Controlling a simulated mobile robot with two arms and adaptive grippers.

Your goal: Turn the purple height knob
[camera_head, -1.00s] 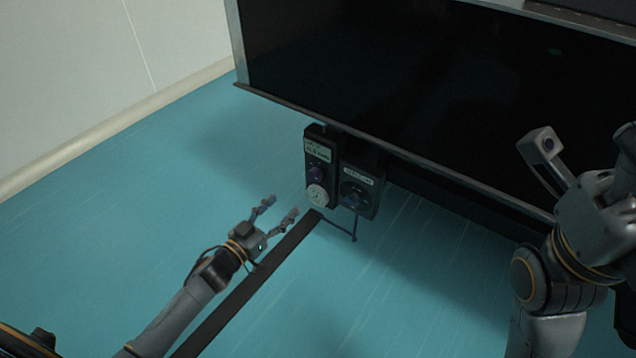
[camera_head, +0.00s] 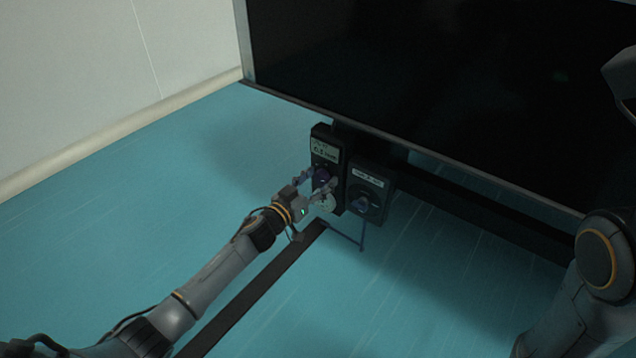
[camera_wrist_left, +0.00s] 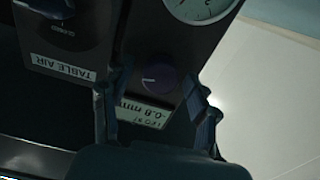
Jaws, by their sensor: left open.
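The purple height knob (camera_head: 322,175) sits on the front of a dark control box (camera_head: 322,140) hanging below the large black table. In the left wrist view the knob (camera_wrist_left: 160,80) is round with a pale pointer mark. My left gripper (camera_head: 321,179) is open at the box front, with its fingers on either side of the knob. In the left wrist view the fingers (camera_wrist_left: 150,92) straddle it; whether they touch it I cannot tell. My right gripper is out of view.
A round white gauge (camera_head: 327,202) is below the knob, partly covered by my gripper. A second dark box labelled TABLE AIR (camera_wrist_left: 63,67), with its own knob, hangs to the right in the head view (camera_head: 367,173). The blue floor (camera_head: 180,190) is clear on the left.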

